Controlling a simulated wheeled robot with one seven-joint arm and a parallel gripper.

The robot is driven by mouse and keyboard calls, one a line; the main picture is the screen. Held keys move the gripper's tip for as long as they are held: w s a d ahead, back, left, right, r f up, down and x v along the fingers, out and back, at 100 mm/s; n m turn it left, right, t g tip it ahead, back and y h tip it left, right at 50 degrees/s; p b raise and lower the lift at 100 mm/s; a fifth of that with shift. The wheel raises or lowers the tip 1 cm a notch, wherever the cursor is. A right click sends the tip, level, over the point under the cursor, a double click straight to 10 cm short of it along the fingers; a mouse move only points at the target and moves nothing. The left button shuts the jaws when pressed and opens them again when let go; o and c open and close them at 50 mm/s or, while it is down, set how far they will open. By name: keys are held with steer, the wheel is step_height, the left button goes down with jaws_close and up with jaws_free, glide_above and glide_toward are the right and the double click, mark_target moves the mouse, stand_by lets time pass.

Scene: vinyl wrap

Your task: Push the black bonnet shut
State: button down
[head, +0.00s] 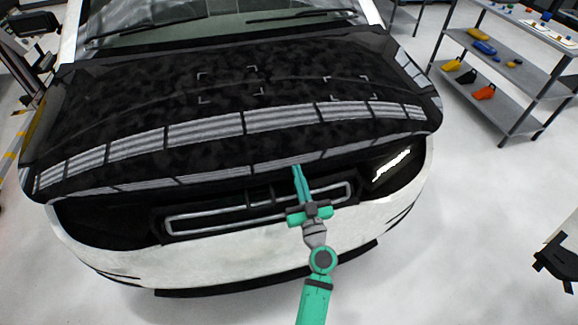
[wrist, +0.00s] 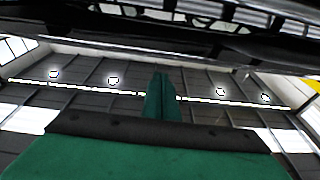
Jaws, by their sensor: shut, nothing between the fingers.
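The black bonnet (head: 230,85) covers the front of a white car in the head view. Its glossy front edge hangs above the dark grille area, with a dark band beneath it, so it looks slightly raised. My green gripper (head: 296,168) is shut and empty, fingers pointing up at the bonnet's front edge, right of the middle. I cannot tell whether the fingertips touch it. In the wrist view the shut fingers (wrist: 160,78) point toward a dark car surface along the top; which part that is stays unclear.
The white bumper (head: 265,255) and the pale-framed grille (head: 200,226) lie below the bonnet edge. A grey shelf rack (head: 505,75) with coloured tools stands at the right. A black object (head: 555,262) is at the lower right. Floor between is clear.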

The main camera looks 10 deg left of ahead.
steer(key=shift+d+f, duration=0.1)
steer(key=shift+f, duration=0.75)
